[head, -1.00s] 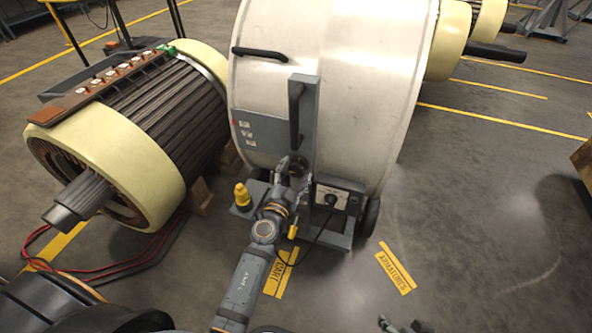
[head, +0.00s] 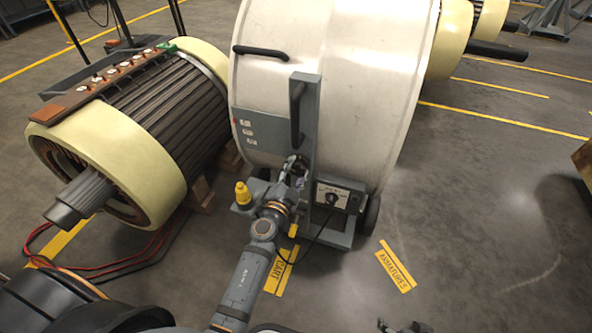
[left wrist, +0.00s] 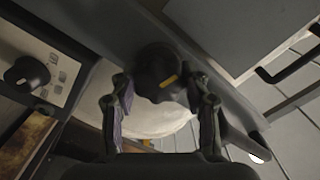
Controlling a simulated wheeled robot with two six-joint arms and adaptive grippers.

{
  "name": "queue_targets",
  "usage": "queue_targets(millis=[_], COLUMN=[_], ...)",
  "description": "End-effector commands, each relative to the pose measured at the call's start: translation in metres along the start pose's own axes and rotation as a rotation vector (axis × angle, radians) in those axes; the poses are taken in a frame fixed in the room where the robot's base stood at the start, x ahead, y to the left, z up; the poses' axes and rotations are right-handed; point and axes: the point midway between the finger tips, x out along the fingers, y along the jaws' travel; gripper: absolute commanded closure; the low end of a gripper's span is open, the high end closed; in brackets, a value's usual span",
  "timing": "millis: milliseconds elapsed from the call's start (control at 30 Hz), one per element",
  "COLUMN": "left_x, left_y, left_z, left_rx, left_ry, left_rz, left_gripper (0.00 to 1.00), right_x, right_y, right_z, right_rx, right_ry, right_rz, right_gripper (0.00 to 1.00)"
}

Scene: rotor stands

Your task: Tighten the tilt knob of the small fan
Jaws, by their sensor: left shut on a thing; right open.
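The fan is a large off-white drum (head: 330,90) on a grey stand with an upright post (head: 305,120). The tilt knob (left wrist: 160,72) is dark and round with a yellow mark, on the grey post in the left wrist view. My left gripper (left wrist: 160,86) is shut on it, one finger on each side. In the head view my left gripper (head: 291,170) is at the lower part of the post and hides the knob. My right gripper (head: 402,327) shows only partly at the bottom edge, open and away from the fan.
A control box with a black dial (head: 332,198) sits just right of the post; the dial also shows in the left wrist view (left wrist: 26,74). A yellow-capped part (head: 242,193) stands left of my left gripper. A motor (head: 130,130) lies further left.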

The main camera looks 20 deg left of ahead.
Motion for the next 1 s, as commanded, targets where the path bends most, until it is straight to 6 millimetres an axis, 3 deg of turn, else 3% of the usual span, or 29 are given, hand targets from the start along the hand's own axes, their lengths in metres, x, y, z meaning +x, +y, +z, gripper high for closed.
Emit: queue_targets(millis=[1000], left_x=[-0.0002], left_y=[0.0001], left_z=[-0.0002], left_rx=[0.957], left_ry=[0.001], left_rz=[0.001], left_gripper=[0.85], right_x=[-0.0025], right_y=[0.001], right_z=[-0.0037], right_rx=[-0.005], right_ry=[-0.015], right_rz=[0.005], right_gripper=[0.29])
